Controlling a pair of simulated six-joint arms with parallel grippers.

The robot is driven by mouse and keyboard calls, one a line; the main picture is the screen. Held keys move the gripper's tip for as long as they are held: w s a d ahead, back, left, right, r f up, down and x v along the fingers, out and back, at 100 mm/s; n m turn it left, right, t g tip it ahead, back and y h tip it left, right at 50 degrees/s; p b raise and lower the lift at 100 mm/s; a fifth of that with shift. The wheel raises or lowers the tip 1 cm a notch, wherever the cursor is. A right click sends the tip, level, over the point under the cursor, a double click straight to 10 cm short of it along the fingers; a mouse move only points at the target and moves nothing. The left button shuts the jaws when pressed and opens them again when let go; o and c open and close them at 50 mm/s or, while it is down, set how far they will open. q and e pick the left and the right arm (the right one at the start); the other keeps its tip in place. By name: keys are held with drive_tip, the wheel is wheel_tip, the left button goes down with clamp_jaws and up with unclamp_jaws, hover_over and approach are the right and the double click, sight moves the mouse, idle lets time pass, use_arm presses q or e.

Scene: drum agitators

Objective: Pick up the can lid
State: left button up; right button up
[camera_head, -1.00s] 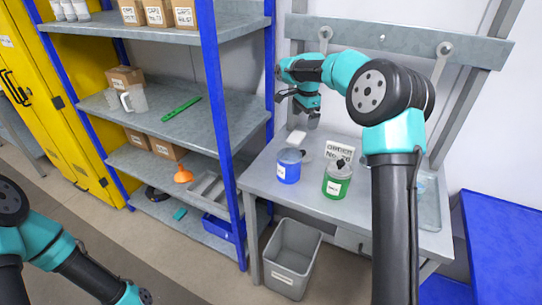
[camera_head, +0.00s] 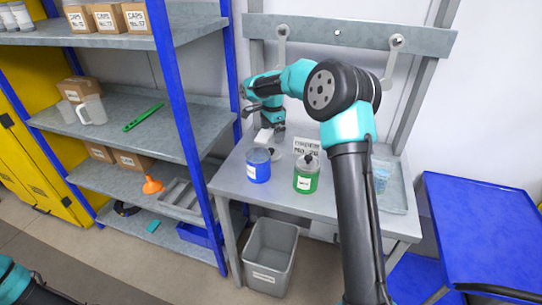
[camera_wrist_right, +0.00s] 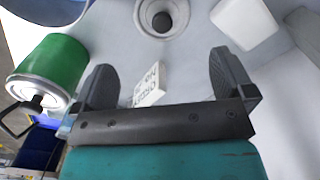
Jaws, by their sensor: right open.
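The can lid (camera_wrist_right: 172,14) looks like a pale round disc with a dark centre, at the top of the right wrist view. In the head view a dark knob (camera_head: 275,154) beside the blue can (camera_head: 258,168) seems to belong to it. My right gripper (camera_head: 276,132) is above the back of the grey bench, pointing down. In the right wrist view my right gripper (camera_wrist_right: 162,72) has its fingers apart, with nothing held between them; the lid lies beyond the fingertips. My left gripper is out of view; only part of my left arm shows.
The green can (camera_head: 306,176) with a black handle on top stands right of the blue can. A white block (camera_head: 264,136) and a sign (camera_head: 302,146) are close to the right gripper. A grey bin (camera_head: 270,258) stands below. A shelf (camera_head: 150,120) is at left.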

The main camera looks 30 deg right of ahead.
sight(271, 149)
wheel_tip(271, 149, down, 5)
drive_tip(key=shift+f, duration=0.15)
idle(0.3)
drive_tip(key=shift+w+a+f, duration=0.1)
drive_tip(key=shift+f, duration=1.15)
drive_tip(key=shift+w+f, duration=0.1)
drive_tip(key=shift+f, duration=1.1)
drive_tip(key=c, duration=0.7)
